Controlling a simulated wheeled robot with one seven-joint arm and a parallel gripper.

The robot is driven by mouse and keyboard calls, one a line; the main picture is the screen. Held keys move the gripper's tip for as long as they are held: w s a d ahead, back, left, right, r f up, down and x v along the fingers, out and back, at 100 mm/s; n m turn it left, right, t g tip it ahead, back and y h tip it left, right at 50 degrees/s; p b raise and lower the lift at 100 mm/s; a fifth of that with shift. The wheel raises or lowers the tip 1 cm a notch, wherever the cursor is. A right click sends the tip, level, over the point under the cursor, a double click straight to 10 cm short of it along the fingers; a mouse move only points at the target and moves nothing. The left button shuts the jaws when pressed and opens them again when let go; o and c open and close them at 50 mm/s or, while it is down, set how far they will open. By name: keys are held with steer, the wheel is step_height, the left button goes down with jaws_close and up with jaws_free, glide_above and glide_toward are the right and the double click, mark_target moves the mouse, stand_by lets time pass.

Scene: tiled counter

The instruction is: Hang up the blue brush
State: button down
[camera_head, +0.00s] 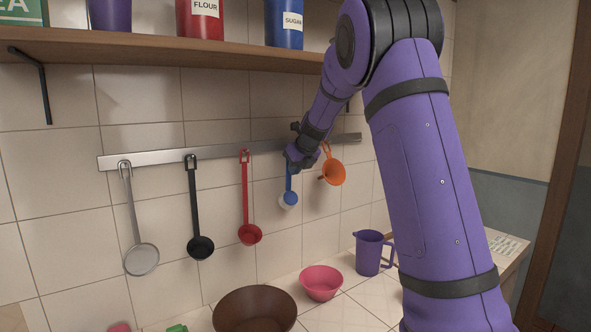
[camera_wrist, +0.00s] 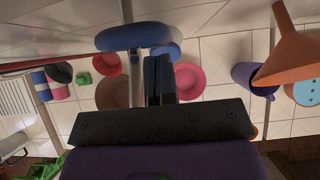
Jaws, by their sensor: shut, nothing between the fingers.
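The blue brush (camera_head: 289,190) is at the metal rail (camera_head: 160,156), head down with pale bristles, between the red ladle (camera_head: 246,200) and the orange funnel (camera_head: 334,172). My gripper (camera_head: 297,160) is in front of its upper end and hides it, so I cannot tell how it meets the rail. In the wrist view my gripper (camera_wrist: 158,65) is shut with nothing between the fingers. A blue rounded shape, apparently the brush (camera_wrist: 138,36), lies just beyond the fingertips. I cannot tell whether they touch.
A wooden shelf (camera_head: 150,47) with canisters runs above the rail. Below stand a brown bowl (camera_head: 255,310), a pink bowl (camera_head: 321,283) and a purple jug (camera_head: 368,252).

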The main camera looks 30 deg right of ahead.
steer(key=shift+w, duration=0.7)
steer(key=shift+s, duration=1.55)
stand_by(3.1)
steer(key=shift+s+d, duration=0.15)
steer(key=shift+s, duration=2.35)
